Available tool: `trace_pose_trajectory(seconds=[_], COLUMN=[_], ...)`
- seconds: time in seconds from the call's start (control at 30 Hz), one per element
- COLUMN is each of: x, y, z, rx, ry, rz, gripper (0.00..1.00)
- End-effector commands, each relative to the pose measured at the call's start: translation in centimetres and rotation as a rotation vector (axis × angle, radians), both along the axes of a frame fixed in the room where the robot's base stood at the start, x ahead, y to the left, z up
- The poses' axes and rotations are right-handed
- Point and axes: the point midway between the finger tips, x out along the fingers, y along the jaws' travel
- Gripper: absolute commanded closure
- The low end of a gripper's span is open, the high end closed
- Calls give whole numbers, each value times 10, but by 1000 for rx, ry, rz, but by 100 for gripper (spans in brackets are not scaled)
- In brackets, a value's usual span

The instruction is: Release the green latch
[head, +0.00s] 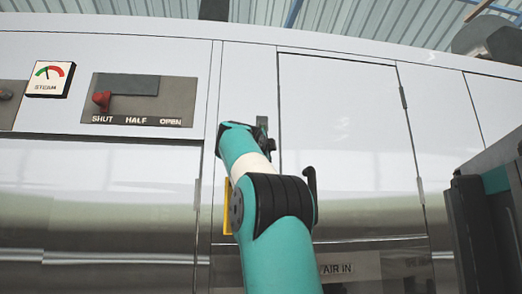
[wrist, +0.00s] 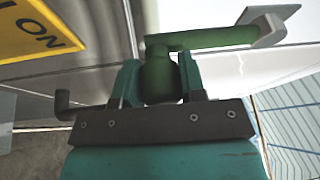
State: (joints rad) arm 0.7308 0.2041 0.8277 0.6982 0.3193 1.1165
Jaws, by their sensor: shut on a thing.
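The green latch (wrist: 205,40) shows in the wrist view as a round green hub with a bar running right to a pale grey catch (wrist: 268,28). The bar's end lies at the catch. My gripper (wrist: 160,80) has its two teal fingers on either side of the hub, shut on it. In the head view a small part of the green latch (head: 262,124) shows at the left edge of a closed panel door (head: 340,130). My wrist and arm hide most of the latch and my fingers there.
A black hooked handle (head: 311,182) stands out below the latch, close to my arm. A yellow sign (wrist: 35,30) is nearby. To the left are a red lever (head: 101,99) on a SHUT/HALF/OPEN plate and a steam gauge (head: 50,79). A dark structure (head: 480,225) stands at the right.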

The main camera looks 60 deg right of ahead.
Motion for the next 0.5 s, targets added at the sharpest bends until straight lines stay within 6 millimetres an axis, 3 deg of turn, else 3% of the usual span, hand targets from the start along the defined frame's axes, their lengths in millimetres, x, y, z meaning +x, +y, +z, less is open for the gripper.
trace_pose_trajectory(seconds=[0.4,0.43,0.5], x=[0,0,0], y=[0,0,0], z=[-1,-1,-1], rx=[7,7,6], ry=[-6,-6,-5], rz=[-3,-3,-3], gripper=[100,56,40])
